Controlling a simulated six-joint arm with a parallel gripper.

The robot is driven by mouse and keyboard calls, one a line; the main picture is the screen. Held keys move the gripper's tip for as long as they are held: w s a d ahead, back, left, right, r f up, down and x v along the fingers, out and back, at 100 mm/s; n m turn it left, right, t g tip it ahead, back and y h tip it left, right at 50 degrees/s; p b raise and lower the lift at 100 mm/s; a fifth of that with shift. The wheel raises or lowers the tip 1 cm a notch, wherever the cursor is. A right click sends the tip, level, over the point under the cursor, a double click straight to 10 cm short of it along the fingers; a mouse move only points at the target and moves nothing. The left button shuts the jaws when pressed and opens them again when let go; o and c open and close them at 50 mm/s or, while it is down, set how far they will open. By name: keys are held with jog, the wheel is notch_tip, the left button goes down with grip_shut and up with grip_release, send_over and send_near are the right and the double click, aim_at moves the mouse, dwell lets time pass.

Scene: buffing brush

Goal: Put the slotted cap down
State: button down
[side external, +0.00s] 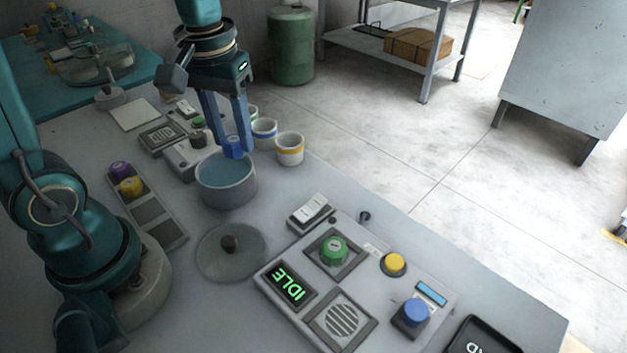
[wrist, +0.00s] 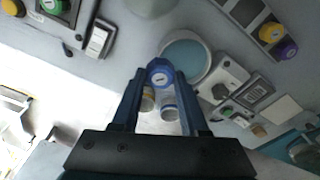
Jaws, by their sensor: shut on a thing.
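My gripper (side external: 236,147) is shut on a blue slotted cap (side external: 233,150), which shows between the fingertips in the wrist view (wrist: 160,74). The cap hangs over or close to the far rim of a round grey pot (side external: 226,196) of blue-grey liquid; the exact height is unclear. A grey tray (side external: 156,213) holds a purple cap (side external: 120,169) and a yellow cap (side external: 131,187), with empty recesses beside them. Cups with a yellow band (side external: 290,149) and a blue band (side external: 264,134) stand just beyond the pot; a green-banded cup is partly hidden.
A round lid (side external: 230,266) with a dark knob lies in front of the pot. A control panel (side external: 368,262) reads IDLE and carries a green knob (side external: 334,250), a yellow button (side external: 394,263) and a blue button (side external: 416,312). Small devices (side external: 163,138) stand left of the gripper.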

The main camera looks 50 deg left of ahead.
jog(key=s+a+n, duration=0.8)
jog(key=a, duration=0.5)
jog(key=shift+y, duration=0.3)
jog(key=w+d+f, duration=0.4)
jog(key=w+d, duration=0.1)
jog(key=w+d+f, duration=0.2)
jog(key=d, duration=0.1)
jog(key=shift+w+f, duration=0.4)
jog(key=shift+f, duration=2)
jog(key=shift+f, duration=0.1)
jog(key=shift+c, duration=2.1)
grip_release()
